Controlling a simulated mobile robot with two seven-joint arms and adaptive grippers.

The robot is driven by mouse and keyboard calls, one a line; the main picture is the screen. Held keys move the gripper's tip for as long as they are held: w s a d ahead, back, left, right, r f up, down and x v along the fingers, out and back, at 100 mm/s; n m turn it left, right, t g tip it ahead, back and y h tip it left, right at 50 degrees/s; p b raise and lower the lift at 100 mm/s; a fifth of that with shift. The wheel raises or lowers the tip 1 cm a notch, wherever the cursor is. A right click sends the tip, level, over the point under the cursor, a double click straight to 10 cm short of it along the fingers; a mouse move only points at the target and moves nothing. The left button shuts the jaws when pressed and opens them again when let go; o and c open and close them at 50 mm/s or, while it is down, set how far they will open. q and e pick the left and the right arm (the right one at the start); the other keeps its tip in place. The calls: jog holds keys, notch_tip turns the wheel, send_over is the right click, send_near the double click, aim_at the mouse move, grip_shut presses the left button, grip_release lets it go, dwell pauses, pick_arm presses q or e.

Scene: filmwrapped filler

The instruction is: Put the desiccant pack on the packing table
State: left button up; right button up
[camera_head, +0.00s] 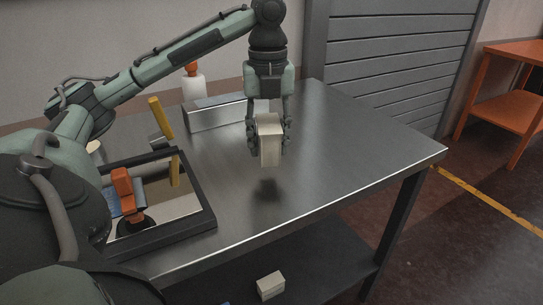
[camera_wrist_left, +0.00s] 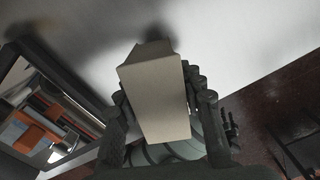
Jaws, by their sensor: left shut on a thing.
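A cream box-shaped pack (camera_head: 269,141), which I take for the desiccant pack, is held upright in my left gripper (camera_head: 268,138). The gripper is shut on it from both sides. In the left wrist view the pack (camera_wrist_left: 158,95) fills the middle between the fingers (camera_wrist_left: 160,120). It hangs above the metal packing table (camera_head: 330,135), with a dark shadow on the steel just below it, so it looks a little apart from the top. My right gripper is in neither view.
A black-rimmed tray (camera_head: 190,222) with an orange-handled tool (camera_head: 125,190) stands at the table's left. A grey long box (camera_head: 215,112) and a white bottle with an orange top (camera_head: 194,84) stand behind. A similar pale box (camera_head: 270,286) is on the lower shelf. The table's right side is clear.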

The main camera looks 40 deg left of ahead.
aim_at(272, 174)
pick_arm(q)
jog(key=shift+w+d+f, duration=0.2)
jog(key=shift+w+d, duration=0.05)
jog(key=shift+d, duration=0.05)
jog(key=shift+f, duration=0.35)
jog(key=shift+f+b, duration=0.3)
jog(key=shift+f, duration=1.4)
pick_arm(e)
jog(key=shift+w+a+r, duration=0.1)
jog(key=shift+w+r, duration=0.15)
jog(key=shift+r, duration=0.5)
pick_arm(q)
jog(key=o, duration=1.3)
jog(key=shift+f, duration=0.15)
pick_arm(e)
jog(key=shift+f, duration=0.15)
